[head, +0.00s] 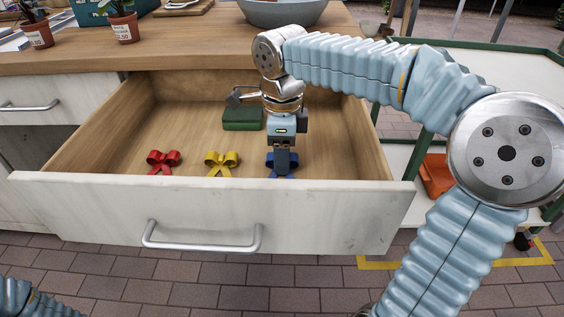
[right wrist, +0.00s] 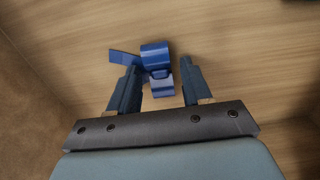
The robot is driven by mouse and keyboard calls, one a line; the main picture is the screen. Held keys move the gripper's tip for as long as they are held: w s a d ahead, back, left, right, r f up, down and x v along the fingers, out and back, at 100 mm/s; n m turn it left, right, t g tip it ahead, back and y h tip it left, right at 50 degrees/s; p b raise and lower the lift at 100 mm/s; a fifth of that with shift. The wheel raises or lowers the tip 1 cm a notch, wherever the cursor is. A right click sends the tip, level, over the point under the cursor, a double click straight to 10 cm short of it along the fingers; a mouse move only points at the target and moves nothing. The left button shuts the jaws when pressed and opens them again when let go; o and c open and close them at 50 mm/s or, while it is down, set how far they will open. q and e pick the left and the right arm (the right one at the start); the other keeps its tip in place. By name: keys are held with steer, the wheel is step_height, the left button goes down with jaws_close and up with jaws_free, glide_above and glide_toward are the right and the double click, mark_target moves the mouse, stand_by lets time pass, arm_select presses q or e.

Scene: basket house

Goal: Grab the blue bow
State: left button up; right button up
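The blue bow (head: 270,160) lies in the open drawer at the right of a row of bows, mostly hidden behind my right gripper in the head view. My right gripper (head: 283,172) points down into the drawer over it. In the right wrist view the blue bow (right wrist: 157,65) lies at the tips of my right gripper (right wrist: 160,78). Its fingers are apart, with part of the bow between them and one loop reaching past the left finger. I cannot tell whether the fingers touch it. My left gripper is out of view.
A yellow bow (head: 222,162) and a red bow (head: 162,162) lie to the left in the drawer. A green box (head: 243,117) sits behind. The drawer's front panel (head: 200,215) and side walls surround the gripper. Potted plants (head: 124,27) and a bowl (head: 282,12) stand on the counter.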

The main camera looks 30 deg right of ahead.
jaws_close()
steer(key=shift+r, duration=0.1)
